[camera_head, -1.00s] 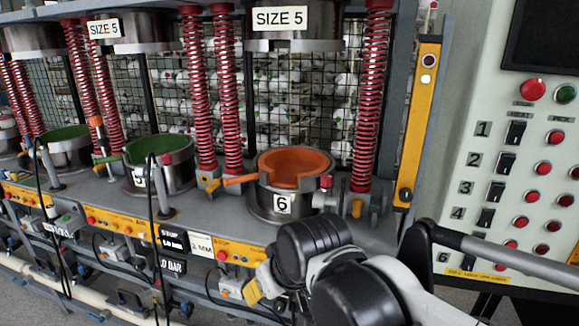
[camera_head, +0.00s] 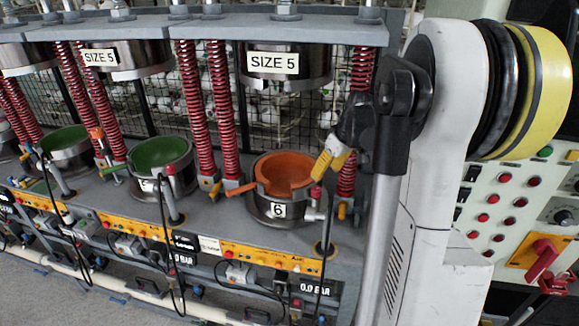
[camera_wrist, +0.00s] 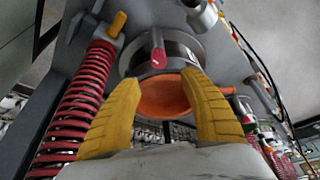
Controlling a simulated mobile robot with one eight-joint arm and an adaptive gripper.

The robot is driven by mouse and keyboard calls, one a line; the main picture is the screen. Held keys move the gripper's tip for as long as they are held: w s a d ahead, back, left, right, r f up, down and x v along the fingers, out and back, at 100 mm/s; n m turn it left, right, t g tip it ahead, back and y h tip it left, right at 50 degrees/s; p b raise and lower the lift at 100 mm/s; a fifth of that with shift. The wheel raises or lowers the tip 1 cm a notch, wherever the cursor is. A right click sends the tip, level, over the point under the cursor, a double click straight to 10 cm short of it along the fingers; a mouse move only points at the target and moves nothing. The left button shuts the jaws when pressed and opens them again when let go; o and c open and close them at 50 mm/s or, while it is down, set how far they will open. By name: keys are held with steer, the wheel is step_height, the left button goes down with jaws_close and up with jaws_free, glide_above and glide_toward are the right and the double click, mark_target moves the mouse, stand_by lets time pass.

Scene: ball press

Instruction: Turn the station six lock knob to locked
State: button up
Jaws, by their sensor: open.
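Station six has an orange cup (camera_head: 287,174) in a metal ring marked "6" (camera_head: 279,210). At its right are a red-tipped knob (camera_head: 316,196) and an orange knob (camera_head: 342,211) by the spring; I cannot tell which is the lock knob or its setting. An orange handle (camera_head: 241,190) sticks out at the cup's left. My gripper (camera_head: 326,164) is open and empty, just above and right of the cup. In the wrist view, the red-tipped knob (camera_wrist: 158,58) shows between and beyond my yellow fingers (camera_wrist: 160,82), apart from them. The orange knob (camera_wrist: 117,23) is farther left.
A red spring (camera_wrist: 84,105) stands close beside my gripper. A neighbouring station with a green cup (camera_head: 159,152) is to the left. A control panel (camera_head: 500,210) is at the right. The front of the bench has low black hoses.

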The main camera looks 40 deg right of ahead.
mark_target(316, 188)
steer(key=b+x, duration=0.1)
steer(key=x, duration=1)
steer(key=shift+d+b, duration=0.15)
steer(key=shift+b, duration=0.25)
steer(key=shift+s, duration=0.1)
jaws_close()
